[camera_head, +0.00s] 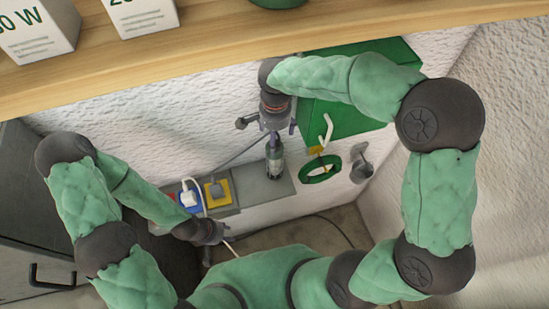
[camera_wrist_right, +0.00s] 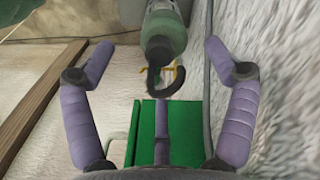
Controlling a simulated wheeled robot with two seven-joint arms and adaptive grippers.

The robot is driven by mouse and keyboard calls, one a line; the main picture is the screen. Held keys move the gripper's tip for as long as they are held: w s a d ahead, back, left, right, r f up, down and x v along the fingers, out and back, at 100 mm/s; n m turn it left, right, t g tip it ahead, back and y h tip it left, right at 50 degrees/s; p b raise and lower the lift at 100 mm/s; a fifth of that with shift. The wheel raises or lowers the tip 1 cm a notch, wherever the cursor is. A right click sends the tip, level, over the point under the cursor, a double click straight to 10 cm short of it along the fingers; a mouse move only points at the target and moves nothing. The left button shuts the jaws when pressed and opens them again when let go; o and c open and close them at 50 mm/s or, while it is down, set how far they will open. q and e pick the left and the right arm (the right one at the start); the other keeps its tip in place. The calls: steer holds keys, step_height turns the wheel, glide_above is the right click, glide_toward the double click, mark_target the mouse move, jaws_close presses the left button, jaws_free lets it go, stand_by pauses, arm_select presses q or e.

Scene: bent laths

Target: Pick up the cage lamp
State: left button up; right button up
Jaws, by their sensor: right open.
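The cage lamp (camera_head: 275,158) is a slim cylinder with a green and clear body, upright in front of a grey ledge in the head view. In the right wrist view the lamp (camera_wrist_right: 165,28) has a green body and a black hook at its near end. My right gripper (camera_head: 267,127) is directly over the lamp in the head view. In the wrist view my right gripper (camera_wrist_right: 160,52) is open, its purple fingers apart on either side of the hook, without visible contact. My left gripper (camera_head: 207,235) is low at the left, apart from the lamp; its fingers are unclear.
A wooden shelf (camera_head: 180,66) with boxes runs across the top. A green cabinet (camera_head: 345,112) is behind my right arm. The grey ledge (camera_head: 262,188) adjoins blue (camera_head: 188,203) and yellow (camera_head: 217,194) sockets with plugs. A green ring (camera_head: 320,180) hangs right of the lamp.

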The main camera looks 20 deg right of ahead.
steer(key=shift+w+f+p, duration=0.15)
steer(key=shift+f+p, duration=0.1)
steer(key=shift+f, duration=1.05)
steer(key=shift+w+f+p, duration=0.15)
steer(key=shift+f+p, duration=0.1)
steer(key=shift+f, duration=1)
jaws_close()
